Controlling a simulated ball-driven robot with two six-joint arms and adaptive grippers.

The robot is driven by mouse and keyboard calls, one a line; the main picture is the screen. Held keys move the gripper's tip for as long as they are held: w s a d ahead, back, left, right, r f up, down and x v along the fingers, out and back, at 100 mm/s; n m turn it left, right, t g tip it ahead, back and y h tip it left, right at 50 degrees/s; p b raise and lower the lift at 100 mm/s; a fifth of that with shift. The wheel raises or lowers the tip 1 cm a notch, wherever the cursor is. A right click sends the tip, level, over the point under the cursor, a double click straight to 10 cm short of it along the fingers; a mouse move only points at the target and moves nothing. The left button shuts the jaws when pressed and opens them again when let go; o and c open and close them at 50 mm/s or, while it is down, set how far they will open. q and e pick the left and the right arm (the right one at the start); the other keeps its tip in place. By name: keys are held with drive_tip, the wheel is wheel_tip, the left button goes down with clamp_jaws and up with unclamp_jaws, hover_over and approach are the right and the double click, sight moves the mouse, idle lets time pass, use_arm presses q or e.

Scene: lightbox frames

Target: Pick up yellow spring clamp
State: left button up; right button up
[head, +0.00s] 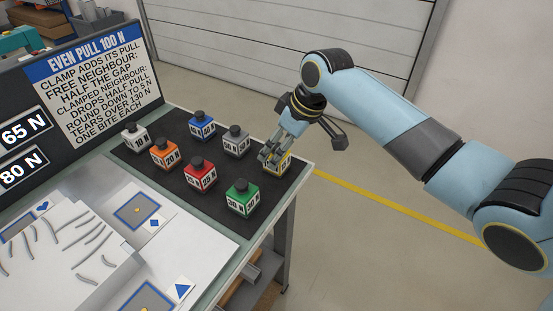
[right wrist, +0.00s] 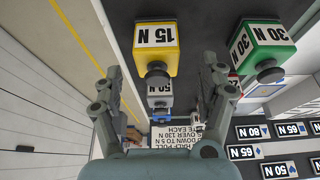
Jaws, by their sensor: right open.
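The yellow spring clamp (head: 284,164) is a small block with a dark knob, at the right edge of the black mat (head: 262,196). In the right wrist view the yellow clamp (right wrist: 156,57) reads 15 N. My right gripper (head: 271,156) is open, with its fingers over the clamp and hiding much of it in the head view. In the right wrist view, the knob shows between the two fingers of my right gripper (right wrist: 163,78). I cannot tell whether the fingers touch it. My left gripper is not in view.
A grey clamp (head: 236,144), a blue one (head: 202,129), a red one (head: 200,177) and a green one (head: 242,202) stand nearby on the mat. An orange one (head: 164,156) and a white one (head: 136,140) stand further left. A sign board (head: 100,70) stands behind.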

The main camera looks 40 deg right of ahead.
sight(285, 164)
drive_tip(key=x, duration=0.4)
drive_tip(key=shift+d+f, duration=0.15)
drive_tip(key=shift+f, duration=0.05)
drive_tip(key=c, duration=1.5)
